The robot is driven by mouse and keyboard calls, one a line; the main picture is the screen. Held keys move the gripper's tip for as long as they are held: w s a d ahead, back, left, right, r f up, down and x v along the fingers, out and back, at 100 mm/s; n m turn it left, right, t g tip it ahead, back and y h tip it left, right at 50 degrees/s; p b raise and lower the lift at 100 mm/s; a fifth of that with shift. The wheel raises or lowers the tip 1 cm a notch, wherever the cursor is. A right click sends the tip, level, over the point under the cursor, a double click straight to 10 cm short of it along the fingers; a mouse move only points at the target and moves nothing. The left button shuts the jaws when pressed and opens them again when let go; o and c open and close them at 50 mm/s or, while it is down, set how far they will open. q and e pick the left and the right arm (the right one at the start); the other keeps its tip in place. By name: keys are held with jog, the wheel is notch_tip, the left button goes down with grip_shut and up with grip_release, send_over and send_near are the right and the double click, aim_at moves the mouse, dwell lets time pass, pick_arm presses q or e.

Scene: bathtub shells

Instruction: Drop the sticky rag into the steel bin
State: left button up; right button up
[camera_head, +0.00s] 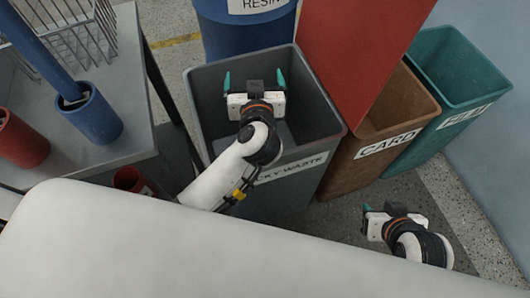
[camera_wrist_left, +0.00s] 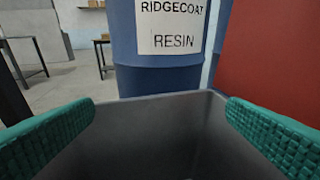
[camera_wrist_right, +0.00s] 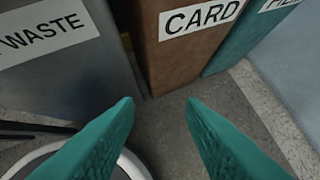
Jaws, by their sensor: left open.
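The grey steel bin (camera_head: 196,112) stands open-topped in the middle of the head view; its front label, partly hidden by my arm, reads "…CKY WASTE". Its rim (camera_wrist_left: 150,97) also shows in the left wrist view, and its labelled front (camera_wrist_right: 75,85) in the right wrist view. My left gripper (camera_head: 254,78) is over the bin's mouth, fingers wide apart and nothing between them. My right gripper (camera_head: 382,208) is low in front of the bins, fingers apart and empty. I see no rag in any view; part of the bin's inside is hidden by my left arm.
A brown CARD bin (camera_head: 345,178) and a teal bin (camera_head: 460,65) stand to the right. A red panel (camera_head: 355,40) rises behind. A blue resin drum (camera_head: 235,35) is behind the steel bin. The table (camera_head: 110,165) at left holds a blue cup (camera_head: 95,115), red cup (camera_head: 20,140) and wire basket (camera_head: 85,40).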

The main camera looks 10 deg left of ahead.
pick_arm(q)
jog(key=shift+s, duration=0.1)
jog(key=p+v, duration=0.3)
jog(key=v, duration=0.8)
jog(key=shift+s+d+r, duration=0.2)
jog(key=shift+s, duration=0.15)
pick_arm(e)
jog(key=s+g, duration=0.1)
jog(key=s, duration=0.1)
jog(key=s+d+g, duration=0.1)
jog(key=s+g, duration=0.1)
jog(key=s, duration=0.1)
jog(key=shift+s+d+r+h, duration=0.25)
jog(key=shift+s+d+h, duration=0.05)
jog(key=shift+d+h, duration=0.1)
pick_arm(q)
jog(key=shift+s, duration=0.1)
pick_arm(e)
jog(key=shift+s, duration=0.1)
